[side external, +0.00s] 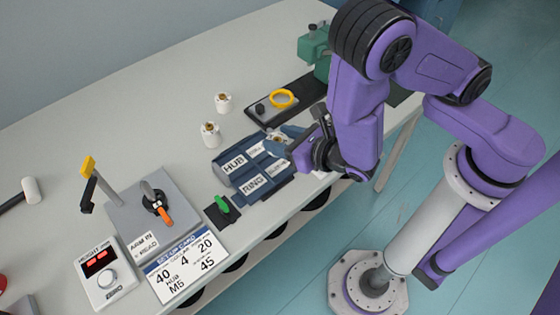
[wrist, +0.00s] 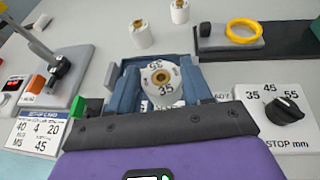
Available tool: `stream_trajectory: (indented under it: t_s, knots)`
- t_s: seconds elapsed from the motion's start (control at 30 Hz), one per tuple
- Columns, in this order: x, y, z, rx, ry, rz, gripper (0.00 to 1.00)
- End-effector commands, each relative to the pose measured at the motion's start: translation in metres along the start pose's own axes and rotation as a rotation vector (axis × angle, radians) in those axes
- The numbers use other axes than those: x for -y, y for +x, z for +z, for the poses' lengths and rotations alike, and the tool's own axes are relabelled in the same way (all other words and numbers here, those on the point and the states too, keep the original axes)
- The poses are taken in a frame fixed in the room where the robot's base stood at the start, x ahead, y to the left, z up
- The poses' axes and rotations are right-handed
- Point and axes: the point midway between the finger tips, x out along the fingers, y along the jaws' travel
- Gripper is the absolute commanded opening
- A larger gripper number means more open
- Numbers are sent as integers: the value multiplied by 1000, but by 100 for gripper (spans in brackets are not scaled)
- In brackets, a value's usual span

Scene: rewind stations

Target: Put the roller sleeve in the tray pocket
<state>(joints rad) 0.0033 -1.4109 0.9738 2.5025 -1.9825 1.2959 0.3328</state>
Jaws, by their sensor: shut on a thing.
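The roller sleeve (wrist: 163,88), a white cylinder with a brass centre and the number 35 on it, is between the fingers of my gripper (wrist: 160,85) in the wrist view. My gripper is shut on it. In the side view my gripper (side external: 288,137) is over the back right part of the blue tray (side external: 226,178), and the sleeve is mostly hidden there. The tray has pockets labelled HUB and RING, with other labels partly covered. I cannot tell whether the sleeve touches the tray.
Two similar white rollers (side external: 223,102) (side external: 210,135) stand behind the tray. A yellow ring (side external: 282,98) lies on a dark base behind my gripper. A grey fixture (side external: 150,210), a setup card (side external: 186,265) and a height gauge (side external: 103,275) are to the left. A stop dial (wrist: 283,106) is at right.

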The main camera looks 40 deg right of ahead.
Motion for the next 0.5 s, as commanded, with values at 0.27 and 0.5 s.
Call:
stream_trajectory:
  t_s: [0.27,0.5]
  knots:
    - [0,12,-28,0,-1,-2,13]
    - [1,18,-42,0,-1,-3,13]
